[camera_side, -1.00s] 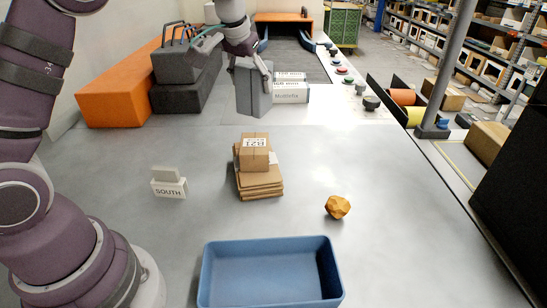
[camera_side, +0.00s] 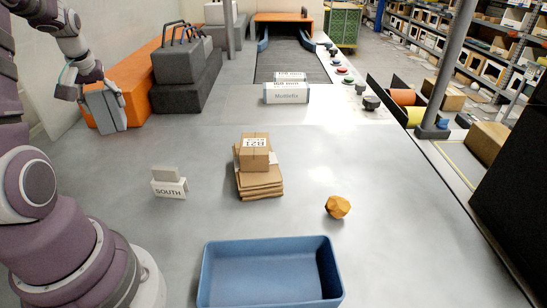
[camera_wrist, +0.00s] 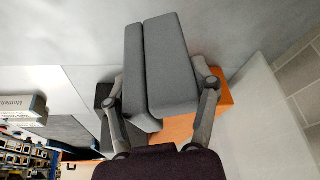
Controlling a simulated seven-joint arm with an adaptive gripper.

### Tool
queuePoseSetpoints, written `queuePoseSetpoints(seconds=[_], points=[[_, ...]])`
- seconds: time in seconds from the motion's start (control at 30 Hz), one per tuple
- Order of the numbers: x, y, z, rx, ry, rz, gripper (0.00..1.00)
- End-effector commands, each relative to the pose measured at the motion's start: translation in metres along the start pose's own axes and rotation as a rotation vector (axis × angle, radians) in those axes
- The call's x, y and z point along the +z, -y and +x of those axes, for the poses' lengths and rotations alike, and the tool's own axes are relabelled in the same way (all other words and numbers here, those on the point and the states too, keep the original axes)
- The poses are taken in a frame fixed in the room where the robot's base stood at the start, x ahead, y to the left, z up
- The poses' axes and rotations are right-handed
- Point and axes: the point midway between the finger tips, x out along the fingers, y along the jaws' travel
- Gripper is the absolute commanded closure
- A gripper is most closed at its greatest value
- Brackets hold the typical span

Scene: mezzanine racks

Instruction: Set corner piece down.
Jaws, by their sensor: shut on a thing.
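The corner piece is a grey block with a step or seam down it (camera_side: 106,108), in the side view at the far left, in front of the orange block. My gripper (camera_side: 95,90) is shut on its upper part. In the wrist view the corner piece (camera_wrist: 168,60) sits between the two fingers of my gripper (camera_wrist: 158,88), one on each side. The piece looks slightly tilted in the side view. Its lower end is close to the grey table (camera_side: 330,150); I cannot tell whether it touches.
Behind the piece stand the long orange block (camera_side: 140,85) and dark grey stacked blocks (camera_side: 185,85). A SOUTH sign (camera_side: 169,186), cardboard stack (camera_side: 259,180), orange-brown faceted lump (camera_side: 338,207), blue tray (camera_side: 207,270) and white Multifix box (camera_side: 286,96) are on the table.

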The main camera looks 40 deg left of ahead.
Motion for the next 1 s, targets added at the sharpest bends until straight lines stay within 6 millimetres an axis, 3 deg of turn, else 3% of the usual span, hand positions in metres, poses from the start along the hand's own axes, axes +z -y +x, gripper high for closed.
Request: queuePoseSetpoints(seconds=[0.53, 0.9, 0.93, 1.0], points=[[0.039, 0.0, 0.092, 0.0, 0.004, 0.002, 0.54], [0.041, -0.001, 0.099, 0.0, 0.0, 0.002, 0.54], [0.041, -0.001, 0.1, 0.001, -0.001, 0.001, 0.38], [0.041, -0.001, 0.099, 0.001, -0.001, 0.002, 0.28]])
